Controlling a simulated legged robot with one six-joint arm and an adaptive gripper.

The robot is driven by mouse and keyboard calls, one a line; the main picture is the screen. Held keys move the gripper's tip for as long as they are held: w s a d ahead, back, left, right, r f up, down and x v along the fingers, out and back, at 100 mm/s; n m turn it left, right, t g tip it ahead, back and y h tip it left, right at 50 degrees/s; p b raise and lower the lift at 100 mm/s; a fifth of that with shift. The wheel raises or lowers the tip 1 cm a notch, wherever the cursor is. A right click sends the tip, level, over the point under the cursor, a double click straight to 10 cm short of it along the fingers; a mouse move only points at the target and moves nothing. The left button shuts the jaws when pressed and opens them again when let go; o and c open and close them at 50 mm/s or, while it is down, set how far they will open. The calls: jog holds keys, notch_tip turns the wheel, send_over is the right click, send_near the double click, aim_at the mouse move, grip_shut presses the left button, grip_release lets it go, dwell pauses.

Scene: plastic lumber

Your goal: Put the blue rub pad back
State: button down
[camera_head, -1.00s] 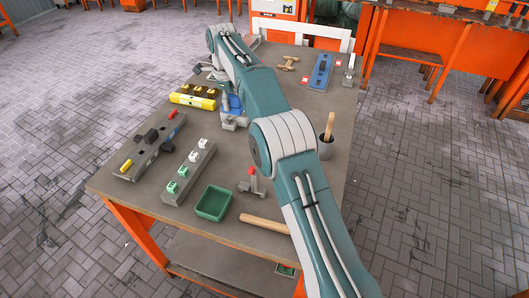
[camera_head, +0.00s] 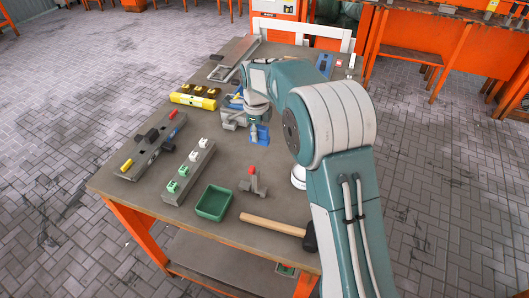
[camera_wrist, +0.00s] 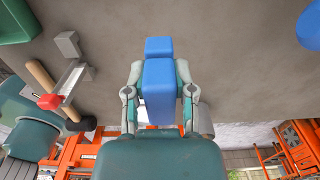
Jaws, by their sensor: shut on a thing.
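The blue rub pad (camera_wrist: 158,85) is between the two fingers of my gripper (camera_wrist: 158,95) in the wrist view. A smaller blue block-shaped part stands beyond its top end. In the head view the blue pad (camera_head: 260,134) shows below my wrist, above the middle of the table, and my gripper (camera_head: 255,119) is shut on it. I cannot tell its exact height. The pad's place is not clear in these views.
A green bin (camera_head: 213,203), a red-tipped clamp (camera_head: 253,182) and a hammer (camera_head: 275,227) lie at the front. Grey rails with small blocks (camera_head: 188,171) and a yellow block (camera_head: 193,99) are at left. My arm covers much of the table's right side.

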aim_at(264, 140)
jog(key=f, duration=0.1)
jog(key=s+d+f, duration=0.2)
jog(key=shift+f, duration=0.15)
jog(key=shift+d+f, duration=0.1)
jog(key=shift+f, duration=1.55)
jog(key=shift+c, duration=2.2)
grip_release()
notch_tip(264, 140, up, 12)
jog(key=shift+r, duration=0.1)
